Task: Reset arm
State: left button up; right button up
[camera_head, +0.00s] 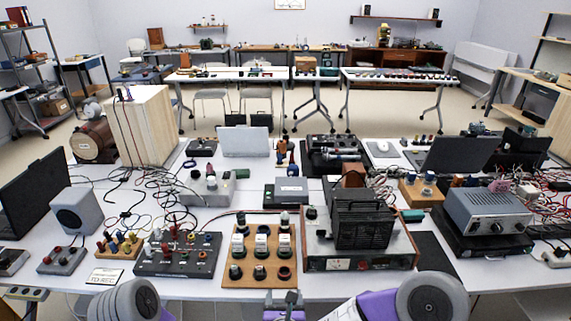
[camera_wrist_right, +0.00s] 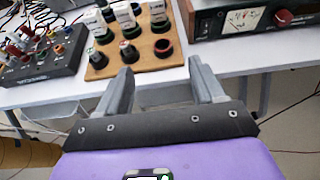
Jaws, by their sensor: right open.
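My right gripper (camera_head: 291,298) is at the bottom middle of the head view, in front of the table's near edge. In the right wrist view my right gripper (camera_wrist_right: 160,72) has its two grey fingers spread apart with nothing between them. The fingers point toward the wooden board (camera_head: 261,274) of switches and knobs, apart from it. The board (camera_wrist_right: 98,68) also shows beyond the fingers in the wrist view. Part of my left arm (camera_head: 135,300) shows at the bottom left; its gripper is not seen.
The white table (camera_head: 385,283) is crowded with devices and loose cables. A black panel with knobs (camera_head: 180,255) lies left of the board, and a large device with a black grille (camera_head: 362,225) stands right of it. A grey metal box (camera_head: 487,212) is further right.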

jog(key=s+d+f+n+g+y+p, duration=0.1)
jog(key=s+d+f+n+g+y, duration=0.15)
jog(key=f+n, duration=0.55)
jog(key=s+d+f+n+g+y+p, duration=0.1)
jog(key=s+f+n+g, duration=0.15)
jog(key=f+n, duration=0.5)
pick_arm(q)
notch_tip(320, 180, up, 4)
jog(key=shift+r+p, duration=0.1)
jog(key=shift+p, duration=0.95)
pick_arm(e)
jog(key=s+d+f+n+g, duration=0.3)
jog(key=s+n+g, duration=0.1)
jog(key=s+n, duration=0.3)
jog(key=s+d+f+n+g, duration=0.3)
jog(key=s+n, duration=0.4)
jog(key=n, duration=0.4)
jog(key=shift+s+d+f+g+y, duration=0.25)
jog(key=shift+s+f+g+y, duration=0.15)
jog(key=shift+f+g, duration=0.25)
